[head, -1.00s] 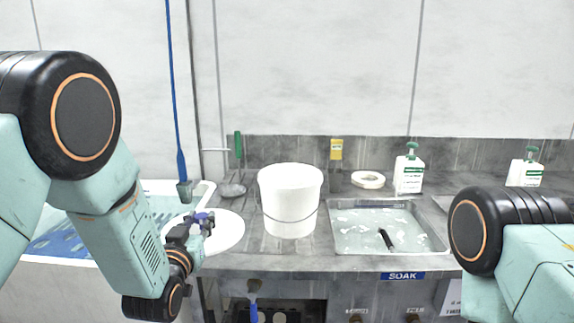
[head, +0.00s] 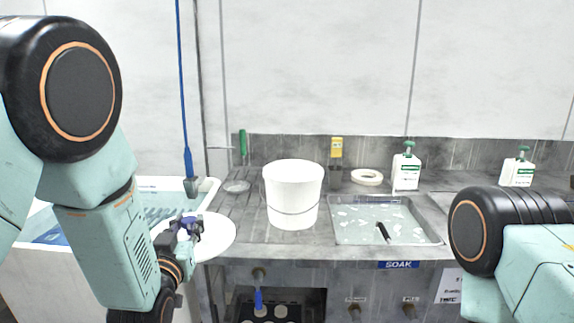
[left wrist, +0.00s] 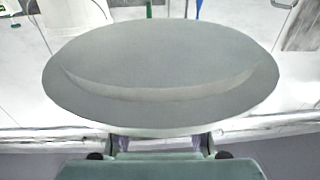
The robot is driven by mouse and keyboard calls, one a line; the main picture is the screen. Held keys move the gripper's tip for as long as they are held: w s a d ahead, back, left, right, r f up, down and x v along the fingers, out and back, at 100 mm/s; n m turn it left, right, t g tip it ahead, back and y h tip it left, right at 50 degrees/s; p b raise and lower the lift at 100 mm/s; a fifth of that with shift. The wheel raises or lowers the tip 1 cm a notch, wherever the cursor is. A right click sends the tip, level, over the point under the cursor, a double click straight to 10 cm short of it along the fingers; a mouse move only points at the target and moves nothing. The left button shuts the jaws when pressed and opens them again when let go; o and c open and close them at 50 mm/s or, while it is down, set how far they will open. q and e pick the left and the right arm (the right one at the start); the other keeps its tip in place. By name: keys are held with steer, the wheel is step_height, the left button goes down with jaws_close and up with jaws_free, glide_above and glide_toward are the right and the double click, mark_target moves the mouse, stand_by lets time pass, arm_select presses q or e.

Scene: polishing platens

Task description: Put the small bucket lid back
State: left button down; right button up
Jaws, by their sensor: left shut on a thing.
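The lid, a flat white disc (head: 220,236), is held by its near side in my left gripper (head: 190,228), which is shut on it. It is roughly level, in front of the left end of the counter. The lid (left wrist: 160,70) fills the middle of the left wrist view and hides much behind it. The white bucket (head: 293,200) stands upright on the counter to the right of the lid, apart from it, with its wire handle hanging down in front. I cannot tell whether its top is open. My right gripper is out of view; only my right arm shows.
A sink of water (head: 365,228) with a black object is right of the bucket. Behind are a tape roll (head: 367,177), a yellow-labelled holder (head: 336,150) and pump bottles (head: 406,175).

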arm_select(q)
steer(key=s+d+f, duration=0.3)
steer(key=s+f, duration=0.8)
steer(key=s, duration=0.2)
steer(key=shift+s+h, duration=0.3)
steer(key=shift+s+a, duration=0.1)
